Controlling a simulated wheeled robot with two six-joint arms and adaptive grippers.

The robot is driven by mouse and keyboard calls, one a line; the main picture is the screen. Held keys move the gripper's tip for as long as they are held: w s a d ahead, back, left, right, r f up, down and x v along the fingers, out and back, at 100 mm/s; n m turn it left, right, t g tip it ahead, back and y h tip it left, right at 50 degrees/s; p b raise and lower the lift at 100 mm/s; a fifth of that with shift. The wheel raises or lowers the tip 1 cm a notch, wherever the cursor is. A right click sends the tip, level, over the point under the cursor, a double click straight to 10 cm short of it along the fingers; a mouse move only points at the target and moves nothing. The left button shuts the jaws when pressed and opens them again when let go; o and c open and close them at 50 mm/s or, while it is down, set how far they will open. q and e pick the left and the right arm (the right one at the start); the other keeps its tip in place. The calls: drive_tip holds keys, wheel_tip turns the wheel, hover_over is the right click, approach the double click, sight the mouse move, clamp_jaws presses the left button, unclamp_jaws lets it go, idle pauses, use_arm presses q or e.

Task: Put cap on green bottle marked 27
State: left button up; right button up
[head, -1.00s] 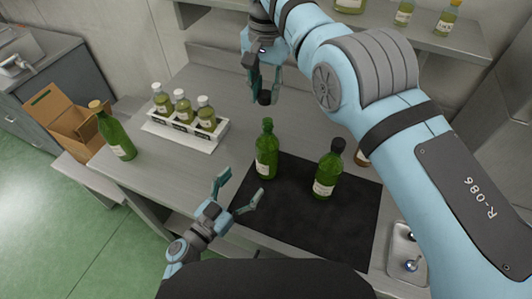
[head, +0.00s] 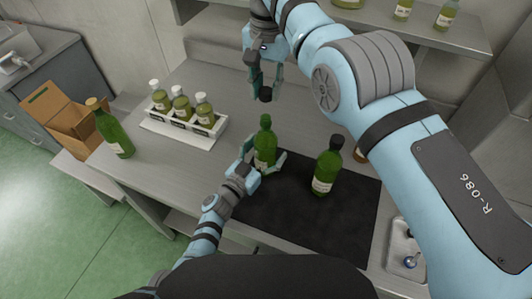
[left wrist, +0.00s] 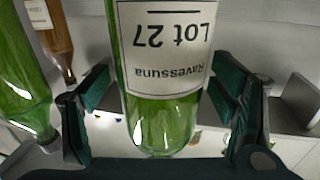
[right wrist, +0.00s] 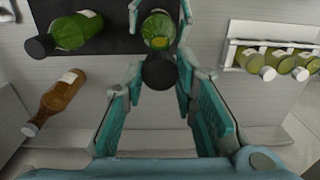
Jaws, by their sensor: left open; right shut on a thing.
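The green bottle marked Lot 27 (head: 265,150) stands upright on the black mat's back left corner, and its label (left wrist: 168,45) reads upside down in the left wrist view. Its top looks green, without a dark cap. My left gripper (head: 264,167) is open, with its fingers on either side of this bottle. My right gripper (head: 264,90) is shut on a black cap (head: 265,96), held above and behind the bottle. In the right wrist view the cap (right wrist: 159,71) sits between the fingertips, with the bottle (right wrist: 158,28) beyond it.
A second green bottle (head: 327,170) with a dark cap stands on the black mat (head: 300,225). A brown bottle (right wrist: 63,95) is behind it. A white rack (head: 205,139) holds small bottles. A corked green bottle (head: 115,135) and cardboard box (head: 65,115) are left.

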sight(266, 117)
use_arm(q)
drive_tip(key=shift+w, duration=0.1)
use_arm(e)
drive_tip(key=shift+w, duration=0.15)
use_arm(q)
drive_tip(key=c, duration=0.8)
use_arm(e)
drive_tip(key=shift+s, duration=0.2)
use_arm(q)
drive_tip(key=c, duration=1)
use_arm(e)
drive_tip(key=shift+f, duration=2.5)
drive_tip(key=shift+w+f, duration=0.1)
drive_tip(key=shift+f, duration=0.75)
drive_tip(key=shift+f, duration=0.6)
use_arm(q)
clamp_jaws()
